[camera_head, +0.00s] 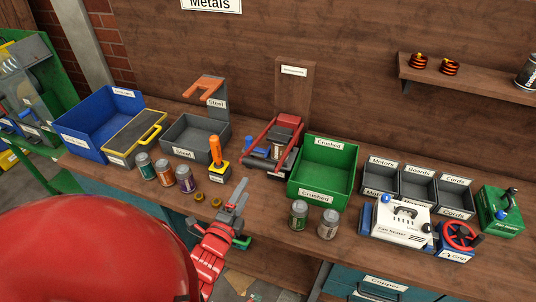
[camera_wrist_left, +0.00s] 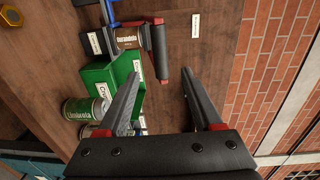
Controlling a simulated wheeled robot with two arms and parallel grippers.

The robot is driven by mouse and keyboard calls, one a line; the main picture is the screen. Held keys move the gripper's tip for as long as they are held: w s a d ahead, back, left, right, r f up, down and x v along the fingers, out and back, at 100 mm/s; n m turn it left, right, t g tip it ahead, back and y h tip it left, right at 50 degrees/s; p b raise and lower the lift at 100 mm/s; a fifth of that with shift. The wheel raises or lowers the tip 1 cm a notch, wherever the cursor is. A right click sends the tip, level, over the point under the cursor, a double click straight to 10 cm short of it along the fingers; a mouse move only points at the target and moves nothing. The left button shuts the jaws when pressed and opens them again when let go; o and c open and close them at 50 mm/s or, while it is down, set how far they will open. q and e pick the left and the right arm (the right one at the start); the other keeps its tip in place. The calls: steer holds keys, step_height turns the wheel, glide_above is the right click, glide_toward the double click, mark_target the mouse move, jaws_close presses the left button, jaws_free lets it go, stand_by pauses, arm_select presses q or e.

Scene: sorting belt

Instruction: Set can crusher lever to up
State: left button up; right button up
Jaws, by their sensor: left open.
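The can crusher (camera_head: 273,150) has a red frame and stands at the back of the bench, left of the green Crushed bin (camera_head: 325,172). A can (camera_head: 284,138) sits inside it. A dark bar with red ends, perhaps the lever, shows on the crusher in the left wrist view (camera_wrist_left: 160,52); I cannot tell its exact position. My left gripper (camera_head: 240,192) is open and empty, in front of the crusher and apart from it. In the left wrist view its fingers (camera_wrist_left: 155,100) spread below the crusher. My right gripper is not in view.
Two cans (camera_head: 298,214) (camera_head: 328,224) stand before the green bin. Several cans and an orange-handled joystick (camera_head: 216,152) are left of my gripper. A grey Steel bin (camera_head: 190,140) stands left of the crusher.

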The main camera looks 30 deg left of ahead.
arm_select(q)
steer(key=r+b+x, duration=0.1)
steer(key=b+x, duration=0.1)
steer(key=x, duration=1.3)
steer(key=shift+w+f+b, duration=0.4)
steer(key=shift+f, duration=0.1)
steer(key=shift+c, duration=0.2)
jaws_close()
stand_by(0.3)
